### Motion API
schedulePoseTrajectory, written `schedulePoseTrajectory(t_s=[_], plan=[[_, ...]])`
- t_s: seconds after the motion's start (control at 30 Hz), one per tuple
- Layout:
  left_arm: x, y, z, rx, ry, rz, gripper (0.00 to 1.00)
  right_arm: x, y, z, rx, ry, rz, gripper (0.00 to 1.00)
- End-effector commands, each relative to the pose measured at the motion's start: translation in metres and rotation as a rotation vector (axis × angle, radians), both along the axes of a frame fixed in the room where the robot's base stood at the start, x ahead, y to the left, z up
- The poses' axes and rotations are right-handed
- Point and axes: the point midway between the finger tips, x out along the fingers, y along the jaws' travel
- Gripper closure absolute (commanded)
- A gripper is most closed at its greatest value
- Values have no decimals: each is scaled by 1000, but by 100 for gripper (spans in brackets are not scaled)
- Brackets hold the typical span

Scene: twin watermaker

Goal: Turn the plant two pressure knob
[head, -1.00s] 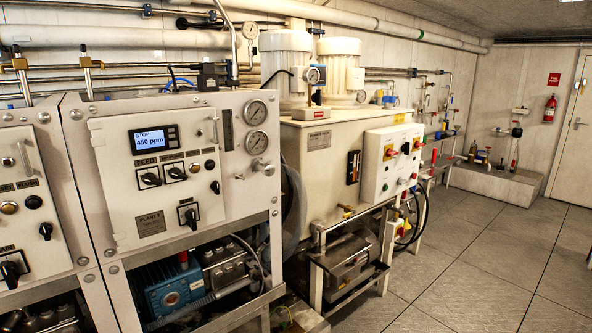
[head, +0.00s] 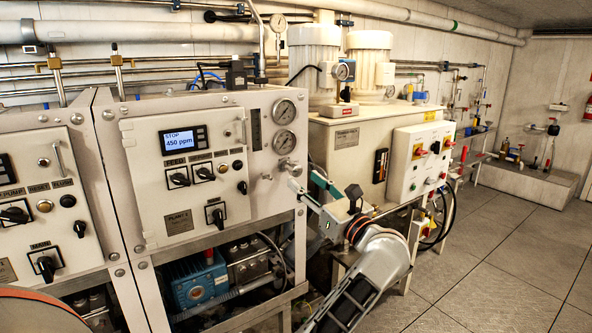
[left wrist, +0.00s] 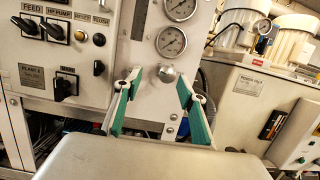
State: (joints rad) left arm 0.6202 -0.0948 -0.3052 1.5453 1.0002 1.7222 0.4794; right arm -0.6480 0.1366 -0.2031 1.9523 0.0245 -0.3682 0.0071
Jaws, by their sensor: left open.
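The plant two panel (head: 189,160) is white with a lit display reading "STOP 450 ppm". At its right, below two round gauges, is a silver knob (head: 288,166), which I take as the pressure knob. In the left wrist view, the knob (left wrist: 167,73) shows between the two green-padded fingers. My left gripper (head: 305,190) is open and empty, just below and right of the knob in the head view. It points at the panel and appears apart from the knob. My right gripper is not in view.
Black rotary switches (head: 180,179) sit left of the gauges (head: 284,125). A blue pump (head: 194,284) is below the panel. A cream tank unit (head: 340,150) with a control box (head: 419,158) stands at right. The tiled floor (head: 500,260) is open.

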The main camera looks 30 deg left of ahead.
Motion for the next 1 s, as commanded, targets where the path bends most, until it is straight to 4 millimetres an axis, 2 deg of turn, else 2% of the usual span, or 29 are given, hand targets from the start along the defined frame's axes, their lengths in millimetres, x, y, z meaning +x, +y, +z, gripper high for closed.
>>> schedulePoseTrajectory(t_s=[0.1, 0.23, 0.37, 0.73, 1.0], plan=[[11, -4, 5, -180, -91, -16, 59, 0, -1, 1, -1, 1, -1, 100], [17, -5, 5, -274, -132, -23, 59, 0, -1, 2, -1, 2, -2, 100], [21, 5, 5, -291, -139, -22, 59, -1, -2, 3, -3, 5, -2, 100], [42, 54, 5, -285, -137, -21, 59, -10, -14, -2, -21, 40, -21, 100], [46, 65, 4, -287, -138, -22, 59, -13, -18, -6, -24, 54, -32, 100]])
